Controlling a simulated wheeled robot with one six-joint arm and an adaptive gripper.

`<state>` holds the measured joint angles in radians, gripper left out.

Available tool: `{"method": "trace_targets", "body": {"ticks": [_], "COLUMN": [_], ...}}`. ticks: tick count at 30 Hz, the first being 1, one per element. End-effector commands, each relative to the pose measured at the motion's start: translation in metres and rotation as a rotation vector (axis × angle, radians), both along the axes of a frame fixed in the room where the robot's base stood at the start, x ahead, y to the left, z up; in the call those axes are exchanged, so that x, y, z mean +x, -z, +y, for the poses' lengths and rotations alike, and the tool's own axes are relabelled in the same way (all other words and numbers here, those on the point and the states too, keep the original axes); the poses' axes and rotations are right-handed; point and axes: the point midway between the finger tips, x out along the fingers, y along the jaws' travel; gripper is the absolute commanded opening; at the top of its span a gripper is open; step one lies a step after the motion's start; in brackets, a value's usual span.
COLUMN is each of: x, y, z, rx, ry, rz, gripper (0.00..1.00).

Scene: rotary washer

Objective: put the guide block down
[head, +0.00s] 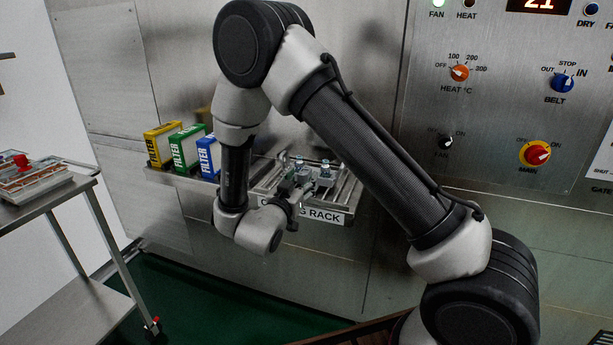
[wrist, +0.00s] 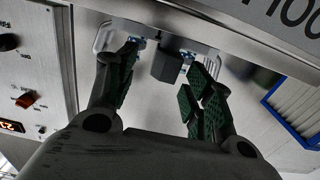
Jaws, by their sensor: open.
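My gripper (head: 301,186) is at the rack (head: 347,200) on the machine's front in the head view. In the wrist view my gripper (wrist: 166,69) is open, with green-padded fingers spread apart. A dark grey block (wrist: 169,66), which looks like the guide block, shows between the fingertips, with a visible gap on each side. It sits against the pale metal bar of the rack (wrist: 225,62). In the head view the block is too small and too covered by the gripper to make out clearly.
Yellow, green and blue filter boxes (head: 160,145) stand on a ledge left of the rack. A control panel (head: 500,120) with knobs is at upper right. A trolley (head: 70,196) holding a tray stands at far left. Green floor lies open below the rack.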

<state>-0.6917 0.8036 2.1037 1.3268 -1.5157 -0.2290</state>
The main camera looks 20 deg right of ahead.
Motion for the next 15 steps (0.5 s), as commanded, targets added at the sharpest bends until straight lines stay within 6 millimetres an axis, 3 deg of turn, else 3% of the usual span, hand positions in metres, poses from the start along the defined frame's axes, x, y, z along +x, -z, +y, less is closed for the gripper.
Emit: {"method": "trace_targets", "body": {"ticks": [9, 15], "x": [0.040, 0.051], "y": [-0.006, -0.006], "z": [-0.025, -0.031], "rx": [0.003, 0.003], "ry": [0.002, -0.002], "rz": [0.000, 0.000], "gripper": [0.52, 0.52]}}
